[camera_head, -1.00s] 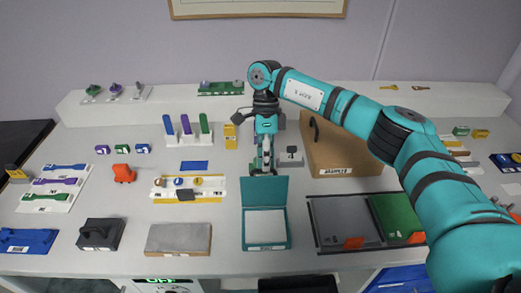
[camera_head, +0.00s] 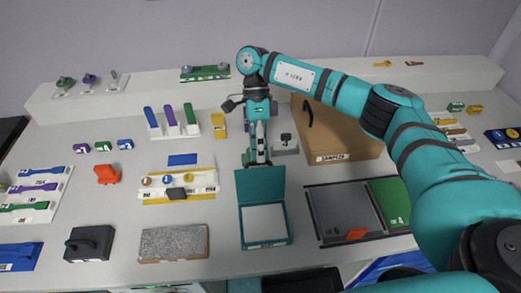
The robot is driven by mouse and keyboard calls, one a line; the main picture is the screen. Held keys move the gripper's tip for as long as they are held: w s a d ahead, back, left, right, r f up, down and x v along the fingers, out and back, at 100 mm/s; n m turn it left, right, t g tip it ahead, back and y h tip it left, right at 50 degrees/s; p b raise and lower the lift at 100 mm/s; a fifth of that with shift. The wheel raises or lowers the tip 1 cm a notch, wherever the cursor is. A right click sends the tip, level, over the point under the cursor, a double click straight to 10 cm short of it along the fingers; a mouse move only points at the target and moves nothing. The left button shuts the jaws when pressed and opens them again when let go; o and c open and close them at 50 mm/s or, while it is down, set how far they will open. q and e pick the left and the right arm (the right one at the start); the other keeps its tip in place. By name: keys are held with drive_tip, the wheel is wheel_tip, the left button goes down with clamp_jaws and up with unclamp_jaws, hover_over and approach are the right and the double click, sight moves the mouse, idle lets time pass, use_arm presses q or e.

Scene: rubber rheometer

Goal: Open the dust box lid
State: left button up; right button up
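A teal box (camera_head: 264,243) with a pale square inside stands at the front middle of the bench. Its teal lid (camera_head: 260,186) is tilted up at the back edge, so the box is open. Its label is too small to read, so I cannot confirm that it is the dust box. My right gripper (camera_head: 257,160) points down just behind the top edge of the raised lid. Its fingers look narrow and close together; I cannot tell whether they are open or touching the lid. My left gripper is out of view.
A brown samples box (camera_head: 345,140) stands behind and to the right. A grey and green tray (camera_head: 343,210) lies right of the teal box, a speckled slab (camera_head: 173,243) left of it. A black handled block (camera_head: 89,243) stands further left.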

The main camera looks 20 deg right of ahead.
drive_tip(key=o, duration=0.4)
drive_tip(key=shift+s+a+f, duration=0.1)
drive_tip(key=shift+s+f, duration=0.05)
drive_tip(key=shift+f, duration=0.4)
drive_tip(key=shift+s+a+f, duration=0.1)
drive_tip(key=shift+s+f, duration=0.05)
drive_tip(key=shift+f, duration=0.35)
drive_tip(key=shift+o, duration=1)
drive_tip(key=shift+w+d, duration=0.1)
drive_tip(key=shift+w, duration=0.1)
drive_tip(key=shift+r, duration=0.1)
drive_tip(key=shift+r, duration=0.1)
drive_tip(key=v, duration=1.2)
drive_tip(key=shift+w, duration=0.2)
